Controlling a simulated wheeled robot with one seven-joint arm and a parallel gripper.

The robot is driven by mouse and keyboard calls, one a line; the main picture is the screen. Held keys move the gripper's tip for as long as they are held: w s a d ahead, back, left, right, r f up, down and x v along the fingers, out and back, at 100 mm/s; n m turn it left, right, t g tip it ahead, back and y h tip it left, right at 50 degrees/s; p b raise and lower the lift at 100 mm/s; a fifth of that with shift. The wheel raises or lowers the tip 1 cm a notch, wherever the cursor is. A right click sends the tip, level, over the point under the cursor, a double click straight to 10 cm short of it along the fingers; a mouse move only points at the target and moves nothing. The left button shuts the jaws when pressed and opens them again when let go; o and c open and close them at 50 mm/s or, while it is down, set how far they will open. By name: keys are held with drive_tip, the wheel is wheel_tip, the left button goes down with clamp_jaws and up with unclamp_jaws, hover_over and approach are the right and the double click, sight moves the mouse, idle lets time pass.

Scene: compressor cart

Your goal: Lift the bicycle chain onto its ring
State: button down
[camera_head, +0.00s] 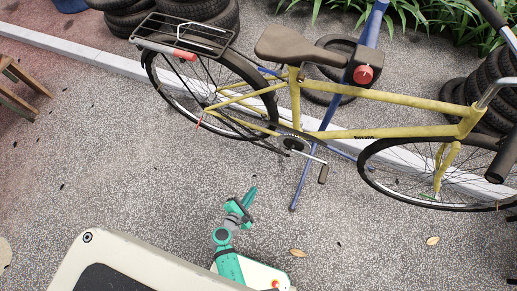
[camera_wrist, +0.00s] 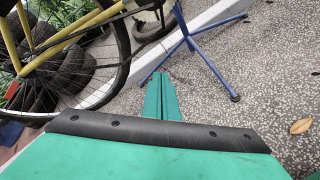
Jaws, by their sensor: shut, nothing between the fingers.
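A yellow bicycle (camera_head: 395,97) stands across the head view, with its rear wheel on the left and front wheel on the right. Its chain ring (camera_head: 294,143) sits at the crank near the middle. The chain (camera_head: 250,138) runs thin and dark between crank and rear hub; whether it sits on the ring is too small to tell. My gripper (camera_head: 248,196) is in front of the bicycle, apart from it and below the crank in the picture. In the wrist view my gripper's green fingers (camera_wrist: 160,98) are together and empty, pointing towards the stand and rear wheel.
A blue repair stand (camera_head: 329,112) holds the bicycle; its splayed legs show in the wrist view (camera_wrist: 187,35). Stacked tyres (camera_head: 210,14) and a kerb (camera_head: 100,62) lie behind. A wooden stool (camera_head: 18,85) is at left. Open paving (camera_head: 130,165) lies in front, with scattered leaves.

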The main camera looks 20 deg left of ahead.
drive_tip(key=w+a+r+n+t, duration=0.3)
drive_tip(key=w+a+r+n, duration=0.1)
drive_tip(key=w+a+n, duration=0.15)
approach(259, 138)
drive_tip(key=shift+w+d+f, duration=1.15)
drive_tip(key=shift+w+f, duration=0.7)
drive_tip(key=shift+w, duration=0.85)
drive_tip(key=shift+m, duration=0.25)
